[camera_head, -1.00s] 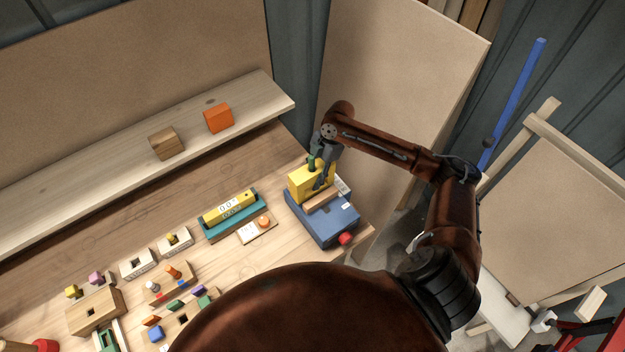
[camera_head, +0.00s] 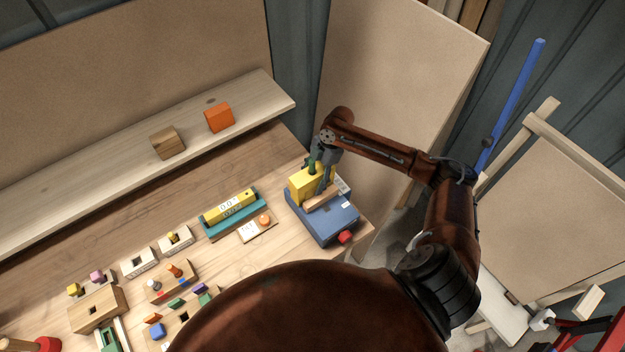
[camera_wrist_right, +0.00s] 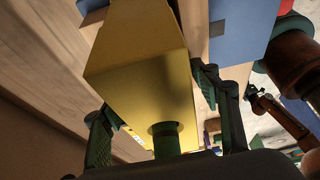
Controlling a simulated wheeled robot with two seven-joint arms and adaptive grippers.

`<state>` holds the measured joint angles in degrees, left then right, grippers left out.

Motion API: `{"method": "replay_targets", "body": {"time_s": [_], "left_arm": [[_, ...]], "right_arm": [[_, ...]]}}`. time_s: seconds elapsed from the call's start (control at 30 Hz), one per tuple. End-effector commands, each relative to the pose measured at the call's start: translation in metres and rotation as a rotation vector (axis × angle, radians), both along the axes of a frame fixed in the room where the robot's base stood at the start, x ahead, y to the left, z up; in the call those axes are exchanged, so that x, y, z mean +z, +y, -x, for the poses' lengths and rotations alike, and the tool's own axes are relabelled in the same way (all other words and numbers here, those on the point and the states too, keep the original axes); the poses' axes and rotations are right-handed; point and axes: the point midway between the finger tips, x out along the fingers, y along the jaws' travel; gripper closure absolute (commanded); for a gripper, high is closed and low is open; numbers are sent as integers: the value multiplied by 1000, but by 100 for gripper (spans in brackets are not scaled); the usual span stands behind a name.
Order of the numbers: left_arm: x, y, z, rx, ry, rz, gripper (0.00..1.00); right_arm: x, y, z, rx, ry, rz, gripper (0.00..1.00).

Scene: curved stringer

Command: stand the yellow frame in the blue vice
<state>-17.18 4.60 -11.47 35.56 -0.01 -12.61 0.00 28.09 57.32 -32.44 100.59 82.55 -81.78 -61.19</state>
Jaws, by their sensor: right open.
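The yellow frame (camera_head: 302,188) is a boxy yellow block with a green peg on it. It stands at the blue vice (camera_head: 330,226), against the back of the vice's wooden jaw strip (camera_head: 320,198). How deep it sits is hidden. My right gripper (camera_head: 319,176) is at the frame from above. In the right wrist view the yellow frame (camera_wrist_right: 140,75) lies between the two spread fingers, with its green peg close to the palm. The right gripper (camera_wrist_right: 157,100) is open around it. The vice's blue body (camera_wrist_right: 240,30) shows at top right. My left gripper is not in view.
A teal holder (camera_head: 238,219) with a yellow level stands left of the vice, beside a small card with an orange knob (camera_head: 264,221). Several small wooden toys fill the front left. A shelf (camera_head: 100,188) with two blocks runs behind. The bench edge is close right of the vice.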

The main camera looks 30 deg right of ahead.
Motion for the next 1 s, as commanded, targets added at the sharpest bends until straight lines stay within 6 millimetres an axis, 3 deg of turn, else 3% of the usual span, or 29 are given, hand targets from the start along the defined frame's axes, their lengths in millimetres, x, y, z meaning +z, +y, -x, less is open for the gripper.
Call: {"method": "replay_targets", "body": {"time_s": [0.17,0.7,1.0], "left_arm": [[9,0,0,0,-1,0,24],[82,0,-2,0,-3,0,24],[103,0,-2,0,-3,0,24]], "right_arm": [[11,-3,0,0,-1,1,43],[87,-33,-3,-1,-1,1,43],[111,-44,-4,0,1,-1,43]]}}
